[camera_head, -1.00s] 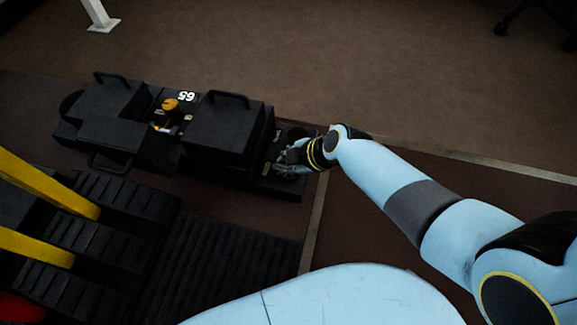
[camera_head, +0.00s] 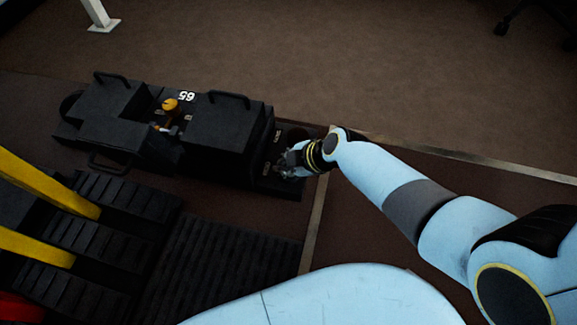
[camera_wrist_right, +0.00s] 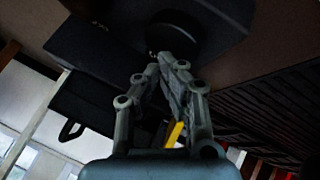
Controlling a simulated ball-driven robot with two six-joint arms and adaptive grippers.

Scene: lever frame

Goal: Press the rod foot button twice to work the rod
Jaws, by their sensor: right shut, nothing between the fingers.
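A long black lever frame (camera_head: 225,135) lies on the floor, with a yellow-knobbed lever (camera_head: 171,104) in its middle gap. At its right end is a low black step with small labels and a dark round part (camera_head: 297,135), which may be the foot button. A black round disc (camera_wrist_right: 173,34) shows just past my fingertips in the wrist view. My right gripper (camera_head: 283,167) is shut and empty, over the low step. In the wrist view its fingertips (camera_wrist_right: 166,58) are close to the disc; I cannot tell whether they touch it. My left gripper is out of view.
Black ribbed pedals (camera_head: 75,235) with yellow bars (camera_head: 45,185) stand at the lower left, beside a ribbed mat (camera_head: 220,260). A pale strip (camera_head: 313,225) crosses the floor. The brown floor (camera_head: 380,75) behind the frame is mostly clear.

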